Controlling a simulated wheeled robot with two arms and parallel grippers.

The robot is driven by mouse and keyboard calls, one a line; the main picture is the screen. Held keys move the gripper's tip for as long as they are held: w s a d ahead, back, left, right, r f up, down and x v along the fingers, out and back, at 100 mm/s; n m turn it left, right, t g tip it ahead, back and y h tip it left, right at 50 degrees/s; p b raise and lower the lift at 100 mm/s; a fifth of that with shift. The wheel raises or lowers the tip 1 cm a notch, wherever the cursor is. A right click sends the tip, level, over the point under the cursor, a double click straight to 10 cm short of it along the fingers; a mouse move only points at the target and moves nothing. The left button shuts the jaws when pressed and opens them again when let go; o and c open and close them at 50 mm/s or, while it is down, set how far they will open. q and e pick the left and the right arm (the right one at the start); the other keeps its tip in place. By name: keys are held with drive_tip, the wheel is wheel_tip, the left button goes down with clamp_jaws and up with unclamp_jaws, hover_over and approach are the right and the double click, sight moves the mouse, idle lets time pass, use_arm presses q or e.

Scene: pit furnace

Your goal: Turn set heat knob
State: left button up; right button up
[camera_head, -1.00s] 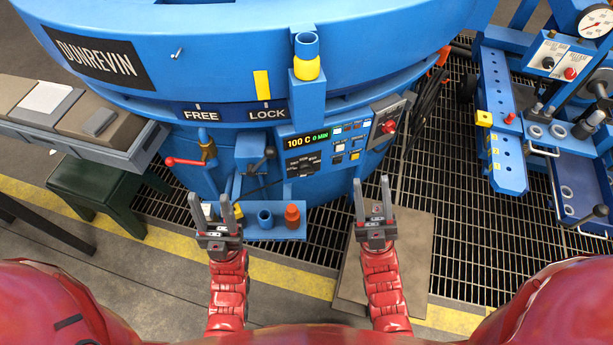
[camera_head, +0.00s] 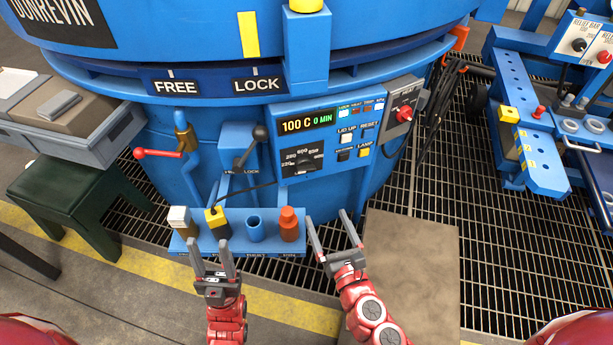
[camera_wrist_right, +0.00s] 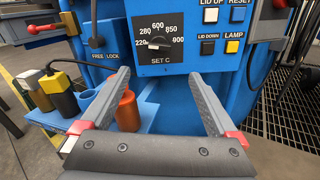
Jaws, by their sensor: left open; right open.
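The set heat knob (camera_head: 303,162) is a black dial on the blue furnace's control panel, below the green "100 C 0 MIN" display (camera_head: 307,123). In the right wrist view the knob (camera_wrist_right: 160,43) sits above "SET C", with a scale from 220 to 900 and its pale mark toward the 220 end. My right gripper (camera_head: 328,217) is open and empty, below and in front of the panel, apart from the knob. In its wrist view the fingers (camera_wrist_right: 160,75) point toward the dial plate. My left gripper (camera_head: 210,243) is open and empty in front of the small blue shelf.
A grey box with a red knob (camera_head: 404,114) is right of the panel. A black-knobbed lever (camera_head: 260,132) stands left.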

sight(306, 172)
drive_tip(key=x, duration=1.5)
drive_tip(key=shift+w+a, duration=0.1)
drive_tip(key=shift+w, duration=0.2)
drive_tip(key=shift+w+a, duration=0.2)
drive_tip(key=shift+w, duration=0.2)
drive_tip(key=c, duration=1.4)
